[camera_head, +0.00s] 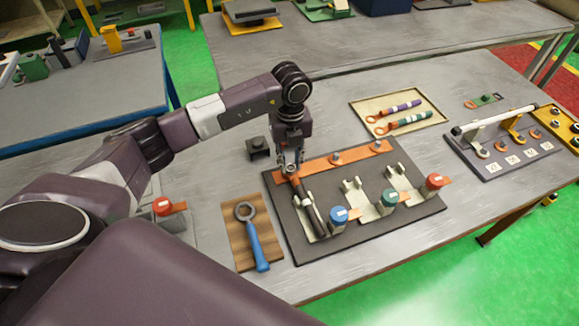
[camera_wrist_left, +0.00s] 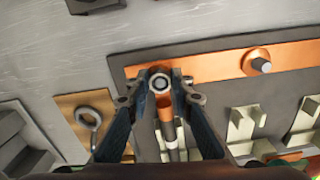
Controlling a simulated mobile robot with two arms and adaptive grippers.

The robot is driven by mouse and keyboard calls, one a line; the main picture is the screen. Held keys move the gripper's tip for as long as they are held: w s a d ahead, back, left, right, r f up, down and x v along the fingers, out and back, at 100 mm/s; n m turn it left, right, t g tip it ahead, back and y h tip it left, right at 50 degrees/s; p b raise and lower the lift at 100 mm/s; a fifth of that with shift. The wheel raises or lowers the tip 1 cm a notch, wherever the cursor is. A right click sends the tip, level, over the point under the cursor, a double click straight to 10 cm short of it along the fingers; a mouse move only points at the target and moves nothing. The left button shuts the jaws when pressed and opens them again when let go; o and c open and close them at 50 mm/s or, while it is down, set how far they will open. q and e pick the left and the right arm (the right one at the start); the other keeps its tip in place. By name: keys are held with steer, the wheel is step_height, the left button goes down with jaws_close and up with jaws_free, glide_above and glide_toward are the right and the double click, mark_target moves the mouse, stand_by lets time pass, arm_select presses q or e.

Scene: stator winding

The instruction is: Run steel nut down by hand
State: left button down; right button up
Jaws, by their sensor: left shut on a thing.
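My left gripper (camera_head: 289,170) points down over the left end of the copper bar (camera_head: 352,156) on the dark board. In the head view the fingers hide the nut. A dark lead (camera_head: 309,207) with a copper end (camera_wrist_left: 163,104) runs from beneath the gripper toward the blue-capped post (camera_head: 338,216). Whether the nut touches the copper end cannot be told. My right gripper is not in view.
A blue-handled ring wrench (camera_head: 256,243) lies on a wooden board to the left. Green-capped (camera_head: 388,199) and red-capped (camera_head: 434,181) posts stand on the dark board. A tray (camera_head: 385,104) with two coloured leads lies behind.

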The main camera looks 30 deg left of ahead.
arm_select(q)
steer(key=m+b, duration=0.1)
steer(key=m, duration=0.1)
steer(key=m+b, duration=0.1)
steer(key=m, duration=0.3)
steer(key=shift+d+f+b, duration=0.15)
steer(key=shift+f+b, duration=0.1)
steer(key=shift+b, duration=0.15)
steer(key=c, duration=1.6)
jaws_free()
steer(key=shift+r, duration=0.25)
steer(key=shift+c, duration=0.3)
steer(key=shift+c, duration=0.7)
steer(key=shift+r+p, duration=2.4)
steer(key=shift+r, duration=1.1)
